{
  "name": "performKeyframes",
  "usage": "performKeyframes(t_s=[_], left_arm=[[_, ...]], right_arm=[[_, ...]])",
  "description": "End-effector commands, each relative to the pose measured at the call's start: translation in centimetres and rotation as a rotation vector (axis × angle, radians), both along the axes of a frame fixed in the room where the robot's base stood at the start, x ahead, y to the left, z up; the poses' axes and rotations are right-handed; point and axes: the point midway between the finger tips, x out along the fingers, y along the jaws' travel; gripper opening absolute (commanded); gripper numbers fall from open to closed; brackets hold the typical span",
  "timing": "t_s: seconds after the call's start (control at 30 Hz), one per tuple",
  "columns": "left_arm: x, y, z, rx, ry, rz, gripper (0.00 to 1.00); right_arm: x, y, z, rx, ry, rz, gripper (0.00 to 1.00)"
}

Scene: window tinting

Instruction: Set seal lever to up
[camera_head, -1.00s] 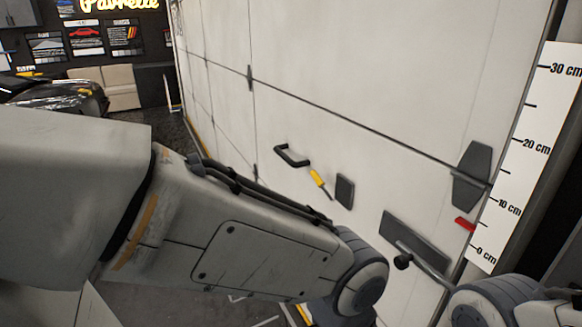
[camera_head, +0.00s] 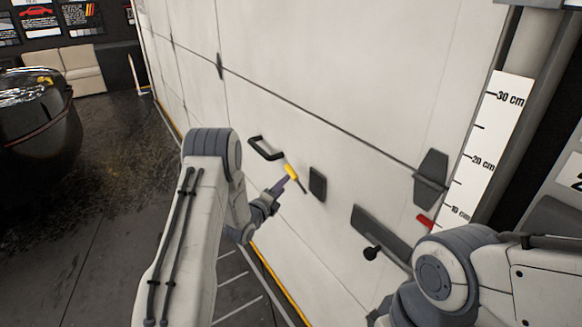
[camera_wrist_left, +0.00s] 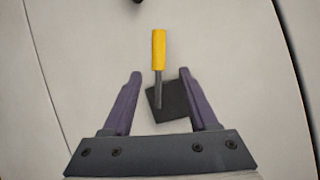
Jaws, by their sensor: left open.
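A lever with a yellow grip (camera_head: 291,172) and a thin grey shaft is on the white door, beside a small dark plate (camera_head: 318,184). In the head view its yellow end is at the upper left. My left gripper (camera_head: 281,186) is close to the lever in front of the door. In the left wrist view, the open left gripper (camera_wrist_left: 160,74) has its purple fingers on either side of the lever (camera_wrist_left: 159,50), with the yellow grip at and beyond the fingertips and the dark plate (camera_wrist_left: 170,103) behind. I cannot tell whether a finger touches it. My right gripper is out of view.
A black pull handle (camera_head: 265,149) is just left of the lever. A black-knobbed lever (camera_head: 371,254) on a long dark plate (camera_head: 370,226) is lower right, near my right arm. A centimetre scale (camera_head: 488,150) with a red marker (camera_head: 425,221) stands at right.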

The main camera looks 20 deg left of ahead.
Motion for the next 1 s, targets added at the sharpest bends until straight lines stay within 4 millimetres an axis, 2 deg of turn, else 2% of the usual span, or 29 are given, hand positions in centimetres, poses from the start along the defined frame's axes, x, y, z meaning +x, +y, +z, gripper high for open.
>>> performKeyframes(t_s=[0.1,0.23,0.7,1.0], left_arm=[[-0.4,1.4,-0.2,0.051,-0.064,0.005,0.59],[0.2,1.6,-0.1,0.067,-0.085,0.005,0.59],[7.6,0.5,0.0,0.063,-0.083,0.005,0.59],[9.7,0.3,-0.2,0.062,-0.080,0.007,0.59]], right_arm=[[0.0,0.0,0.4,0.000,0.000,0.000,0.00],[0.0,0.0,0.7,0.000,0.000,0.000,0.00],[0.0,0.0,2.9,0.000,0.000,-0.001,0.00],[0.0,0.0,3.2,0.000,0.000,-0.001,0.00]])
